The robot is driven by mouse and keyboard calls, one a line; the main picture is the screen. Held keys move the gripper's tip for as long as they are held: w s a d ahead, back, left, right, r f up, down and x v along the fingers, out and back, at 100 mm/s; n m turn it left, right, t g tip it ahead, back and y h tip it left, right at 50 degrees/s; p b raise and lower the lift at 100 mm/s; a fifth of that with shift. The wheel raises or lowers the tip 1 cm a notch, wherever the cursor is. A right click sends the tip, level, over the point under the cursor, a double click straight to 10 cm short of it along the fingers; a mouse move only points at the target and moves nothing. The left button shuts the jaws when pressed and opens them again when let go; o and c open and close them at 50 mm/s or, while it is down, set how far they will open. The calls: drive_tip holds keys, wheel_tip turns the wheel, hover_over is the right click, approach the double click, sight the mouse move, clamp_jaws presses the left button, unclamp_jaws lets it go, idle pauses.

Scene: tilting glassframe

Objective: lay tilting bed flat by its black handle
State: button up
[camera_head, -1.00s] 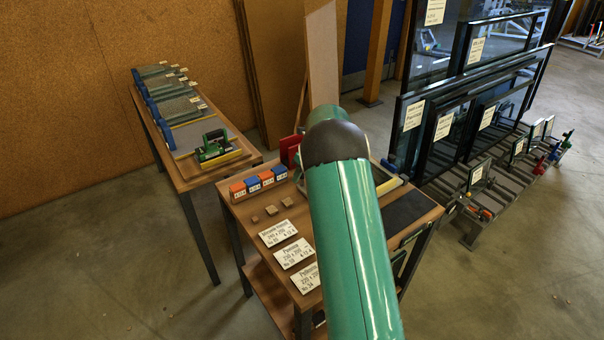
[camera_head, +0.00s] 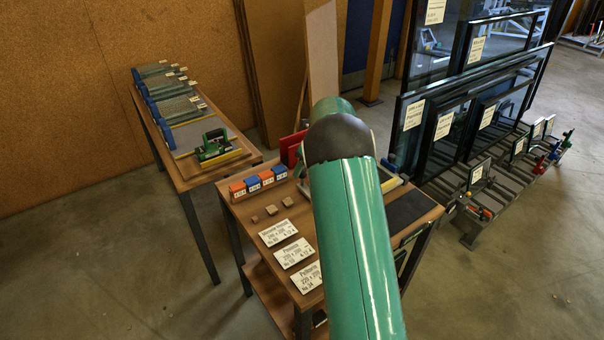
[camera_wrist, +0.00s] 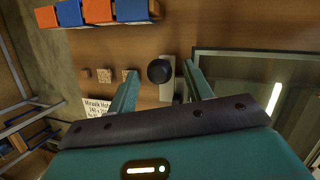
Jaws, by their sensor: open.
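A round black knob, the black handle (camera_wrist: 160,71), shows in the wrist view on a pale plate over the wooden bench. My gripper (camera_wrist: 160,67) is open, with one green finger on each side of the knob in the picture. I cannot tell whether either finger touches it. The bed (camera_wrist: 224,51), a dark-framed panel with a glassy surface and a bright reflection, lies right of the knob. Its tilt is hard to judge. In the head view my arm hides the gripper, the handle and most of the bed.
Orange and blue blocks (camera_head: 258,182) stand along the bench's left edge, with small wooden squares (camera_head: 271,210) and white labels (camera_head: 294,253) nearby. A red piece (camera_head: 291,149) stands behind. Glass frames (camera_head: 470,110) stand in a rack at right. A second table (camera_head: 185,165) is at left.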

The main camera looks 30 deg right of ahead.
drive_tip(key=v, duration=1)
drive_tip(key=shift+s+r, duration=0.15)
drive_tip(key=shift+r, duration=0.1)
drive_tip(key=shift+d, duration=0.1)
drive_tip(key=s+a+r+n, duration=1.3)
drive_tip(key=s+a+n, duration=0.1)
drive_tip(key=s+a, duration=0.1)
drive_tip(key=s+a+f+n+t+h, duration=0.1)
drive_tip(key=s+a+n, duration=0.3)
drive_tip(key=s+n, duration=0.5)
drive_tip(key=s+a+f+n+t+h, duration=0.1)
drive_tip(key=s+a+n+h, duration=0.1)
drive_tip(key=s+a+n, duration=0.3)
drive_tip(key=s+n, duration=0.4)
drive_tip(key=s, duration=0.2)
drive_tip(key=shift+s+a+f+t, duration=0.3)
drive_tip(key=shift+s+t, duration=0.1)
